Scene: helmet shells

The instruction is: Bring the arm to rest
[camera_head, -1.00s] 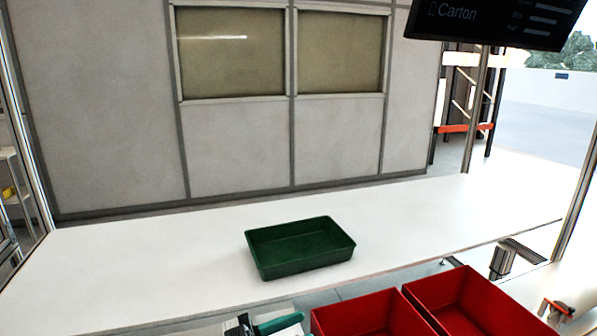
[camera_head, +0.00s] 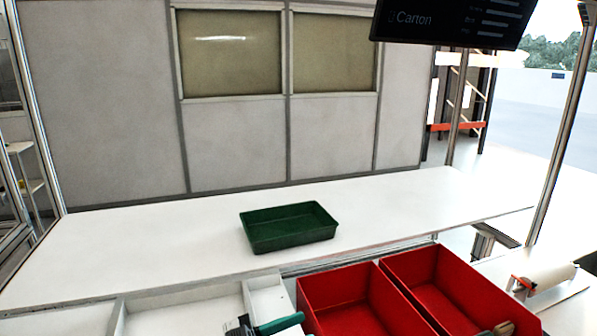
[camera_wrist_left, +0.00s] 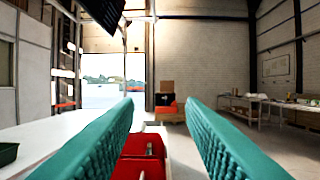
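My left gripper (camera_wrist_left: 160,135) shows in the left wrist view as two teal ridged fingers, wide apart with nothing between them. In the head view, part of the left gripper (camera_head: 277,325) shows at the bottom edge, just left of the red bins. My right gripper is in neither view. A dark green tray (camera_head: 288,228) sits on the white table (camera_head: 130,245); it looks empty. No helmet shell is recognisable.
Two red bins (camera_head: 345,300) (camera_head: 445,290) stand at the near right. A brownish item (camera_head: 497,328) shows at the right bin's lower edge. White compartments (camera_head: 190,310) lie at the near left. A dark screen (camera_head: 450,22) hangs at the upper right.

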